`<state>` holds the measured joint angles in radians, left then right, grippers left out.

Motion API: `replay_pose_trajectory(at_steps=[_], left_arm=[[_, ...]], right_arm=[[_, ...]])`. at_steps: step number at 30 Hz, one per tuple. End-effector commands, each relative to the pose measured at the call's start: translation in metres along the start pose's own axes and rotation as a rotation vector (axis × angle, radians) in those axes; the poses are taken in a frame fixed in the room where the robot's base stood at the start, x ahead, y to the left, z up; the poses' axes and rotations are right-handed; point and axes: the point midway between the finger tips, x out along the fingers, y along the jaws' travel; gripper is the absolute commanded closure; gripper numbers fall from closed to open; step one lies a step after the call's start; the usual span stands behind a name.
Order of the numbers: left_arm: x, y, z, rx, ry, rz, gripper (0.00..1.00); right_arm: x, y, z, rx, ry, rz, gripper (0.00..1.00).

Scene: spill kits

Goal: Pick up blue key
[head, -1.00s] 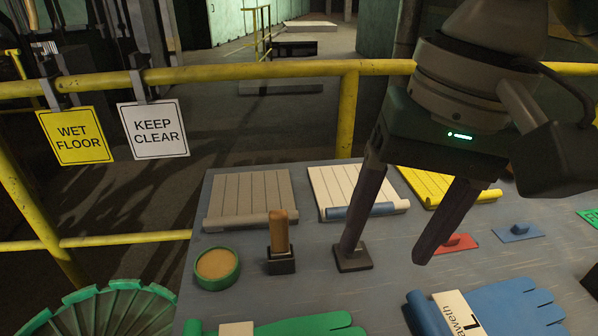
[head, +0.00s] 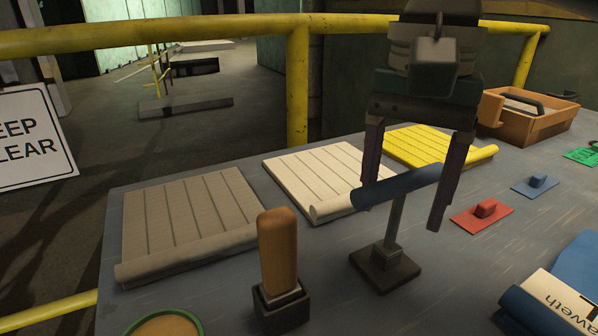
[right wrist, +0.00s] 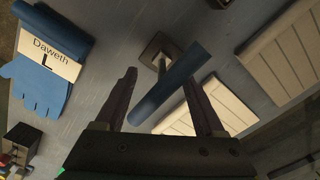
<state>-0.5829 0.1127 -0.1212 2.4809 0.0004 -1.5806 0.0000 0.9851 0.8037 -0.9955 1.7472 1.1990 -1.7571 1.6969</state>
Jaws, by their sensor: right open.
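The blue key, a T-shaped tool with a thick blue bar (head: 397,186) for a handle, stands upright in a dark square base (head: 386,266) on the grey table. In the right wrist view the blue bar (right wrist: 170,86) runs slantwise across the gap between my fingers. My right gripper (head: 405,192) is open, pointing down over the key, one finger near each end of the bar. I cannot tell whether either finger touches it. The gripper also shows in the right wrist view (right wrist: 160,76). My left gripper is not in view.
An orange-handled tool (head: 278,248) stands in a dark holder left of the key. Grey (head: 190,215), white (head: 300,172) and yellow (head: 410,145) slatted mats lie behind. Red (head: 470,216) and blue (head: 520,189) knobbed plates and a blue glove (head: 575,275) lie right.

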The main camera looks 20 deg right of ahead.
Motion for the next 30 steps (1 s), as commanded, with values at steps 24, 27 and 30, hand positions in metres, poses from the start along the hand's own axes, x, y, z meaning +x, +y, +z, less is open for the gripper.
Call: replay_pose_trajectory(at_steps=[24, 27, 30], left_arm=[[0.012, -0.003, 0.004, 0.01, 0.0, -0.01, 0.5], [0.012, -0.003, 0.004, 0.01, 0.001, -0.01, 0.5], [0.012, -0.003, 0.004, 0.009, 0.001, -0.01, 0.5]], right_arm=[[0.044, -0.001, 0.002, -0.002, 0.001, 0.0, 0.59], [0.044, -0.001, 0.002, -0.002, 0.001, 0.0, 0.71], [0.044, -0.001, 0.002, -0.002, 0.001, 0.0, 0.82]])
